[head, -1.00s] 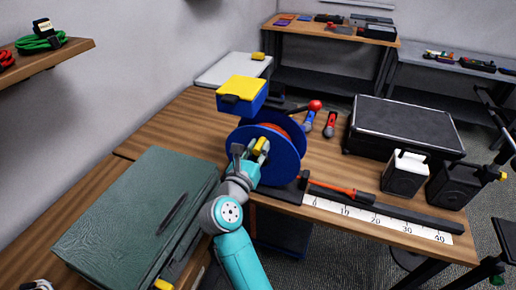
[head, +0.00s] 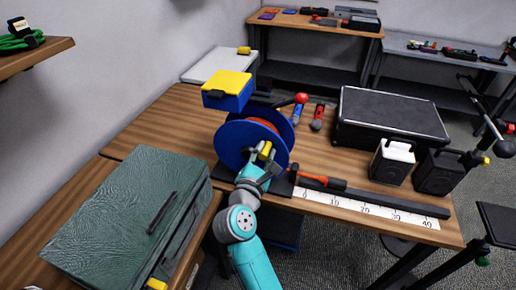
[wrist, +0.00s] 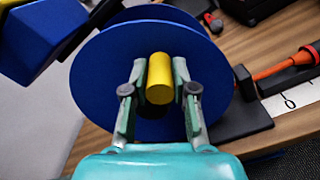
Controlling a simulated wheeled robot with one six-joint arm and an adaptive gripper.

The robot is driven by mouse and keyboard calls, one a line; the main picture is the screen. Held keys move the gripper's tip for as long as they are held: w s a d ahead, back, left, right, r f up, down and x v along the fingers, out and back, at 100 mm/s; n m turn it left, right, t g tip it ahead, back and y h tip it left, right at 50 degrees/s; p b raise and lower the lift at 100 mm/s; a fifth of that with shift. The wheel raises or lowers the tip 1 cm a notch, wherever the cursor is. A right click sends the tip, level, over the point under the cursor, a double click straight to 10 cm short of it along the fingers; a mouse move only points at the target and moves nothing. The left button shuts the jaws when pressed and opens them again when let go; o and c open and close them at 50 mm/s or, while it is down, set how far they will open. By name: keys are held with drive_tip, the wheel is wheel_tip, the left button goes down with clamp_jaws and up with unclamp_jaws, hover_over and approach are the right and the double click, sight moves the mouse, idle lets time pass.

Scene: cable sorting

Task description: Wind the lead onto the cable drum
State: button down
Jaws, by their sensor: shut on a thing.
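The cable drum (head: 235,141) has blue flanges and stands upright at the table's front edge. Orange lead (head: 266,123) shows between the flanges. A further orange length (head: 311,178) lies along the ruler side and ends in a dark and orange piece; it also shows in the wrist view (wrist: 280,67). My gripper (head: 262,158) is at the near face of the drum, shut on its yellow crank handle (wrist: 160,80). In the wrist view the fingers (wrist: 160,88) stand on both sides of the handle. The drum's hub is mostly hidden behind the handle and fingers.
A blue box with a yellow lid (head: 227,90) sits just behind the drum. A green case (head: 115,215) lies left of my arm. A white ruler strip (head: 365,209) and dark rail run right.

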drive_tip(key=shift+s+d+f+m, duration=0.15)
drive_tip(key=shift+d+f+m, duration=0.2)
drive_tip(key=shift+f+m, duration=0.9)
drive_tip(key=shift+s+d+f+m, duration=0.1)
drive_tip(key=shift+d+f+m, duration=0.45)
drive_tip(key=shift+m, duration=1.2)
drive_tip(key=shift+s+d+f+m, duration=0.2)
drive_tip(key=shift+f+m, duration=0.85)
drive_tip(key=shift+m, duration=0.45)
drive_tip(key=shift+f, duration=0.1)
drive_tip(key=c, duration=0.9)
unclamp_jaws()
drive_tip(key=v, duration=1.2)
